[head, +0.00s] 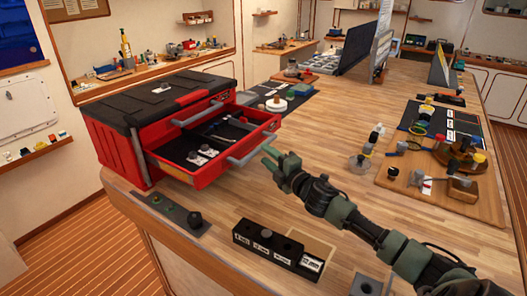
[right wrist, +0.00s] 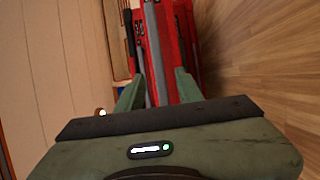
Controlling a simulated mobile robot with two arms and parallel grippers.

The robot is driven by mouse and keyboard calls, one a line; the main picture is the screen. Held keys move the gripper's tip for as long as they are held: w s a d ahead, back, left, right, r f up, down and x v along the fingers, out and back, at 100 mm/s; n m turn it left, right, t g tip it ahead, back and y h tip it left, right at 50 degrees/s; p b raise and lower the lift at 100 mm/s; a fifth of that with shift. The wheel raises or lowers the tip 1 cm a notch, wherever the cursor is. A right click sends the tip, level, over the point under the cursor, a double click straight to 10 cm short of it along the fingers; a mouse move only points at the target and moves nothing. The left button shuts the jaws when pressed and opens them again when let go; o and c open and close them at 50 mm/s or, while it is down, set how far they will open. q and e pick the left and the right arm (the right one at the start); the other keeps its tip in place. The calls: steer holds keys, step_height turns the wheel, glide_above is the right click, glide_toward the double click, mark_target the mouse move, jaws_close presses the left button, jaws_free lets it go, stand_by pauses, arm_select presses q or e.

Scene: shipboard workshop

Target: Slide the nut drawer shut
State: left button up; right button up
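A red toolbox (head: 115,150) with a black top stands at the left end of the wooden bench. Its lower drawer (head: 205,176) is pulled well out, with white labels and small metal parts inside; I cannot read whether it is the nut drawer. Its grey bar handle (head: 252,148) faces my right gripper (head: 268,157). The upper handle (head: 198,113) sits further back. In the right wrist view my right gripper (right wrist: 158,92) has its fingers apart, with the grey handle (right wrist: 155,50) lined up between them. I cannot tell whether they touch. My left gripper is out of view.
A black block with round holes (head: 265,245) and a grey strip with knobs (head: 172,208) lie near the front edge. A wooden board with fittings (head: 440,190) is at the right. The bench middle (head: 310,130) is mostly clear.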

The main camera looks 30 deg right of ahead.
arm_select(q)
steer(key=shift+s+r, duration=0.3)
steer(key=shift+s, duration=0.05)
arm_select(e)
steer(key=w, duration=0.2)
steer(key=shift+w, duration=0.3)
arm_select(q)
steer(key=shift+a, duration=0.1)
arm_select(e)
steer(key=shift+c, duration=0.3)
